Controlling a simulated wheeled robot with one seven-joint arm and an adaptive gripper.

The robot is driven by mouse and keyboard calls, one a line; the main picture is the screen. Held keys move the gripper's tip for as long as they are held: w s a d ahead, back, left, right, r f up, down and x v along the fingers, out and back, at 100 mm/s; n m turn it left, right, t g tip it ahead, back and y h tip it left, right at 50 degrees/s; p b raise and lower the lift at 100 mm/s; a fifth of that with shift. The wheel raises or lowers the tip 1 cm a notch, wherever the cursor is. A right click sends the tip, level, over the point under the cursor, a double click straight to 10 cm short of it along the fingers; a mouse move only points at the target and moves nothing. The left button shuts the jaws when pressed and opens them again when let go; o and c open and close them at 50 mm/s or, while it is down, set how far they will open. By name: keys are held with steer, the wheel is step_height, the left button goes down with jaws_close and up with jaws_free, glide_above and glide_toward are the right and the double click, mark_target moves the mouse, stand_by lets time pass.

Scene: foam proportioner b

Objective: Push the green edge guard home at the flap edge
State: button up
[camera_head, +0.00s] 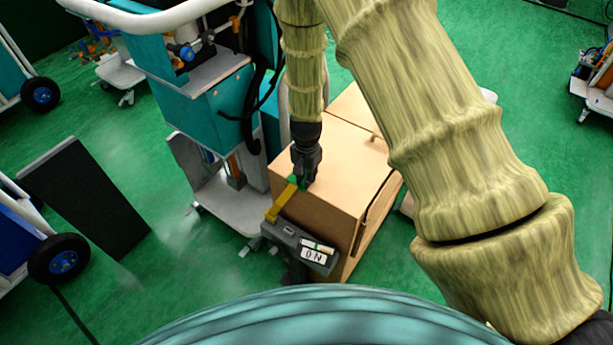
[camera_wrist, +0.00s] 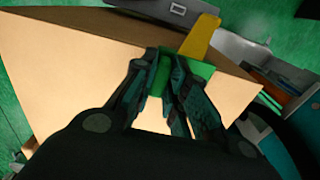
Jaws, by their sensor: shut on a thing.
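The green edge guard (camera_wrist: 191,68) is between the fingers of my gripper (camera_wrist: 165,95) in the wrist view. In the head view only a small green patch (camera_head: 293,180) of it shows beside my gripper (camera_head: 304,180). My gripper is shut on it, above the edge of a tan box. A yellow flap (camera_head: 279,204) runs from a grey device up to the green guard; it also shows in the wrist view (camera_wrist: 203,36). The guard and the flap's end appear to meet, but I cannot tell how far the guard sits on the flap. The fingers hide part of the guard.
The tan box (camera_head: 333,160) stands under my gripper. The grey device (camera_head: 290,240) with an "ON" label is at its front. A teal machine on a wheeled base (camera_head: 205,110) stands close at left. A dark panel (camera_head: 90,195) is further left. Green floor lies between.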

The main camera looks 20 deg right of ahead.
steer(key=shift+f, duration=0.1)
stand_by(0.3)
steer(key=o, duration=0.7)
steer(key=shift+o, duration=0.5)
steer(key=shift+r, duration=3.55)
